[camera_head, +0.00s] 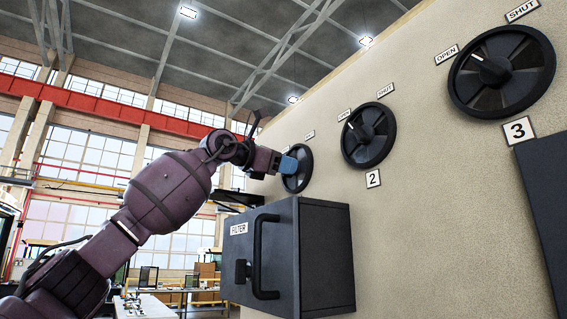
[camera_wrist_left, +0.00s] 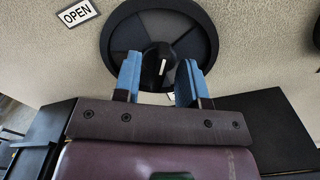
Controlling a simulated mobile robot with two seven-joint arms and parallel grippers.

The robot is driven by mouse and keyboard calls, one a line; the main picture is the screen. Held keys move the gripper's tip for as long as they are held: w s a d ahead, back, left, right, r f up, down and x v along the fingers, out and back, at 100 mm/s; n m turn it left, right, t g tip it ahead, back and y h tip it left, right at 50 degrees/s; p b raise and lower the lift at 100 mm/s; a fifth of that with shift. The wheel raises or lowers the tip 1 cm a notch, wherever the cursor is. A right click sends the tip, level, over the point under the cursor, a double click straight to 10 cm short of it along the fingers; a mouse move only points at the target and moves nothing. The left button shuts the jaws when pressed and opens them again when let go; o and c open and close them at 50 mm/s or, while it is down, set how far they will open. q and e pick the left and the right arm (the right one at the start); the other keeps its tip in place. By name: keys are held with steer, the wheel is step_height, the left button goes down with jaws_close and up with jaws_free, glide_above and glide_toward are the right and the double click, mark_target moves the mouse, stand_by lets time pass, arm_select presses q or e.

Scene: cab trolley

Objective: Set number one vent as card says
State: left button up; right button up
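Number one vent (camera_head: 304,168) is a dark round dial on the beige wall, the farthest of three in the head view. My left gripper (camera_head: 289,165), with blue fingertips, is at its face and covers part of it. In the left wrist view the vent (camera_wrist_left: 120,38) has a black centre knob (camera_wrist_left: 157,58) with a white mark. The left gripper's blue fingers (camera_wrist_left: 160,80) stand apart, one on each side of the knob; firm contact is not clear. An OPEN label (camera_wrist_left: 77,13) is at upper left. No card is readable. My right gripper is out of view.
Vent 2 (camera_head: 369,135) and vent 3 (camera_head: 502,72) are along the wall to the right, their marks toward OPEN. A dark FILTER box (camera_head: 325,258) with a handle (camera_head: 258,257) juts out below vent one.

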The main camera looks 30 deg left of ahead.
arm_select(q)
jaws_close()
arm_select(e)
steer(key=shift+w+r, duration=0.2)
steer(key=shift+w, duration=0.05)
arm_select(q)
steer(key=shift+n, duration=0.3)
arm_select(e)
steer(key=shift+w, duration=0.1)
arm_select(q)
steer(key=n, duration=1.1)
steer(key=shift+w+a, duration=0.1)
steer(key=shift+a, duration=0.15)
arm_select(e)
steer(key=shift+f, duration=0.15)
arm_select(q)
steer(key=shift+n, duration=0.3)
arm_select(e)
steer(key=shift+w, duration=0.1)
arm_select(q)
jaws_free()
